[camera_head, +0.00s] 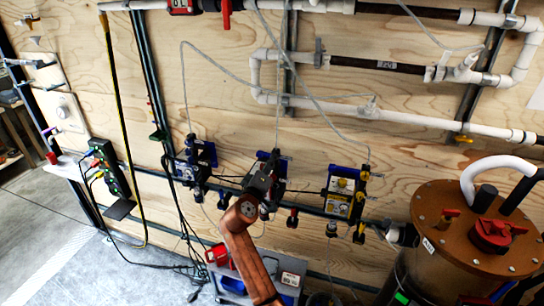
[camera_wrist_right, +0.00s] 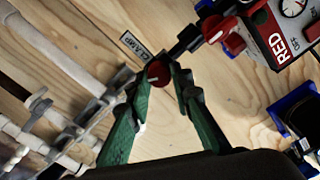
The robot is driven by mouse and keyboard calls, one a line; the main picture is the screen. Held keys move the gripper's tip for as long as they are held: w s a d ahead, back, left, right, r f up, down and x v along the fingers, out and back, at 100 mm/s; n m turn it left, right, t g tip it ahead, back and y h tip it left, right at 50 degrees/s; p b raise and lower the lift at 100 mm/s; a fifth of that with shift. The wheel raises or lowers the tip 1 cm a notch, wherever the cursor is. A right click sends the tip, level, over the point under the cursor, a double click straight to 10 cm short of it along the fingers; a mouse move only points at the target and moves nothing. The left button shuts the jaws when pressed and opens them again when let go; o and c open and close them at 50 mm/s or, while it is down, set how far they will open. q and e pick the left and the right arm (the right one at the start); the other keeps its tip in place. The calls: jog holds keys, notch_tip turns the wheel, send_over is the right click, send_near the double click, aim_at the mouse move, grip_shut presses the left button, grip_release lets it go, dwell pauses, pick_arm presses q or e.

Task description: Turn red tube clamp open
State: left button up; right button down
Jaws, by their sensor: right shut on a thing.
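A small red clamp knob (camera_wrist_right: 158,73) with a pale line on its face sits beside a label reading CLAMP (camera_wrist_right: 136,46) on the plywood wall in the right wrist view. My right gripper (camera_wrist_right: 160,80) has its green fingers on both sides of the knob and is shut on it. In the head view my right gripper (camera_head: 263,182) is at the middle wall unit, and it hides the knob there. The pale line runs slantwise in the wrist view. My left gripper is not in view.
A box marked RED (camera_wrist_right: 285,42) with a dial is close by. Similar units (camera_head: 195,160) and (camera_head: 345,192) flank the middle one. A brown-lidded tank (camera_head: 470,215) stands at the right. White pipes (camera_head: 420,124) and thin tubes run above.

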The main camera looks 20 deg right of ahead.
jog(key=n+p, duration=0.3)
jog(key=shift+r, duration=0.2)
jog(key=shift+f+n+p, duration=0.15)
jog(key=shift+n+p, duration=1.15)
jog(key=shift+n, duration=0.1)
jog(key=shift+f, duration=0.1)
jog(key=c, duration=1.7)
grip_release()
jog(key=v, duration=0.7)
jog(key=shift+s+a, duration=0.2)
